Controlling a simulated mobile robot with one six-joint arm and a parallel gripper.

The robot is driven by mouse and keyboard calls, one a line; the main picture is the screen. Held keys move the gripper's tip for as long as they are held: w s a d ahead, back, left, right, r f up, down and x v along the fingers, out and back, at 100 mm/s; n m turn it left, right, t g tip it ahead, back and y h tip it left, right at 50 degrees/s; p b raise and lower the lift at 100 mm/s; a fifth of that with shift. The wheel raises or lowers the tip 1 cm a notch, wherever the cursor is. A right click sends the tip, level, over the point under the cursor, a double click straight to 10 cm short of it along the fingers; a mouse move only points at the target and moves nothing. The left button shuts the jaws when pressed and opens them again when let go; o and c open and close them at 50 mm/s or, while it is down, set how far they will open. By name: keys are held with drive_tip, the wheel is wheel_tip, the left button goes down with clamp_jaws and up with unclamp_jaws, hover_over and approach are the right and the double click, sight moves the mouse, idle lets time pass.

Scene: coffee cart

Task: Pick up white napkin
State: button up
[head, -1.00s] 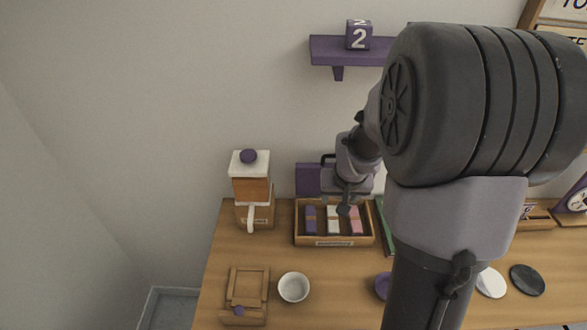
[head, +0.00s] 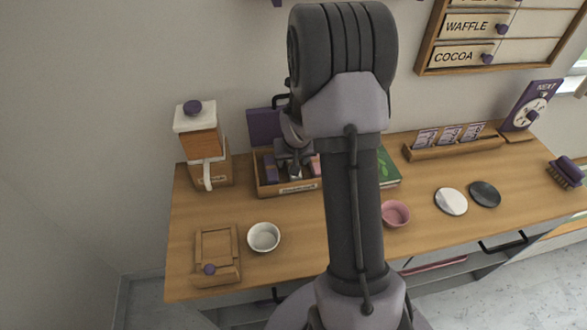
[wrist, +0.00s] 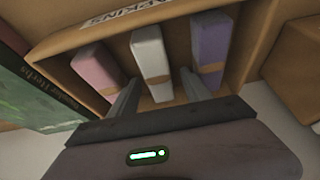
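A wooden napkin box (head: 268,190), with its label also in the wrist view (wrist: 85,30), stands at the back of the counter. It holds a purple (wrist: 210,45), a white (wrist: 151,55) and a pink napkin bundle (wrist: 97,65), each with a brown band. The white napkin is in the middle. My gripper (wrist: 160,76) is open, with one finger on either side of the white napkin's near end. I cannot tell whether either finger touches it. In the head view, my gripper (head: 294,163) is over the box and partly hides the white napkin.
A green book (head: 388,170) lies right of the box. A white-lidded dispenser (head: 203,145) stands to its left. In front are a white bowl (head: 264,237), a wooden tray (head: 216,243) and a pink bowl (head: 396,213). White and dark discs (head: 484,194) lie further right.

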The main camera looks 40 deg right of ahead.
clamp_jaws()
